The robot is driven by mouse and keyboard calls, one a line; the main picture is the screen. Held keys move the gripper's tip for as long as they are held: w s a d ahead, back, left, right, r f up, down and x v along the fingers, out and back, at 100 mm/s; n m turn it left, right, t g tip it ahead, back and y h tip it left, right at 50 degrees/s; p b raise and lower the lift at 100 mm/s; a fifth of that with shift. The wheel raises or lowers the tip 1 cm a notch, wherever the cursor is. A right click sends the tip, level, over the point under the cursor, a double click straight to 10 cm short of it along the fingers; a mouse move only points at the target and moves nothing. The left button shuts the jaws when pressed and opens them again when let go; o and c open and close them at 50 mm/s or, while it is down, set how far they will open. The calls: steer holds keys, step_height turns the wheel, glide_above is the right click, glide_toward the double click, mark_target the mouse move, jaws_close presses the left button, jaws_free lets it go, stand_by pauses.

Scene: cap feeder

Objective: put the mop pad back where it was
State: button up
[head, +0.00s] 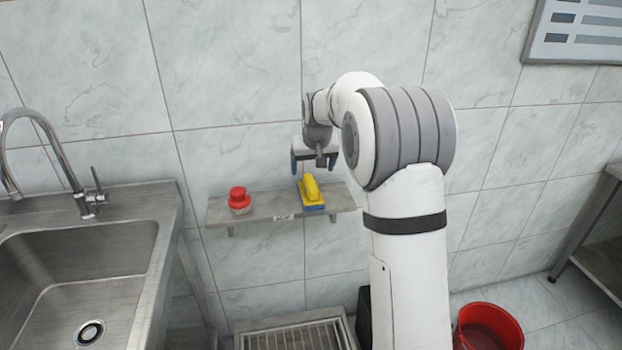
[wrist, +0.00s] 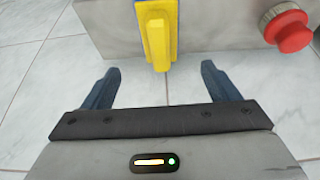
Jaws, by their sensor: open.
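A yellow-and-blue piece (head: 311,192), with a yellow grip on a flat blue base, sits on the wall shelf right of its middle; I take it to be the mop pad, but cannot be sure. It also shows at the top of the wrist view (wrist: 156,32), its yellow end towards me. My gripper (head: 314,163) is open and empty, just above and behind the piece in the head view. In the wrist view, its blue fingers (wrist: 161,72) stand wide apart, with the piece beyond them, roughly centred between them and not touched.
The narrow grey shelf (head: 265,208) also holds a red knob-like thing (head: 239,199) on its left part. A steel sink (head: 85,280) with a tap is at the left. A floor grate (head: 297,338) lies below; a red bucket (head: 488,328) stands lower right. The tiled wall is close behind.

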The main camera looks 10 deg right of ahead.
steer(key=shift+s+r, duration=0.25)
steer(key=s+r+g, duration=0.1)
steer(key=s+r, duration=0.1)
steer(key=s, duration=0.7)
steer(key=s+r, duration=0.2)
steer(key=s, duration=0.7)
steer(key=s+f, duration=0.2)
steer(key=s, duration=0.8)
steer(key=s+f+g, duration=0.1)
steer(key=s+f, duration=0.2)
steer(key=s, duration=0.8)
steer(key=shift+a+f, duration=0.15)
steer(key=shift+a, duration=0.2)
steer(key=p+v, duration=0.3)
steer(key=shift+w, duration=0.3)
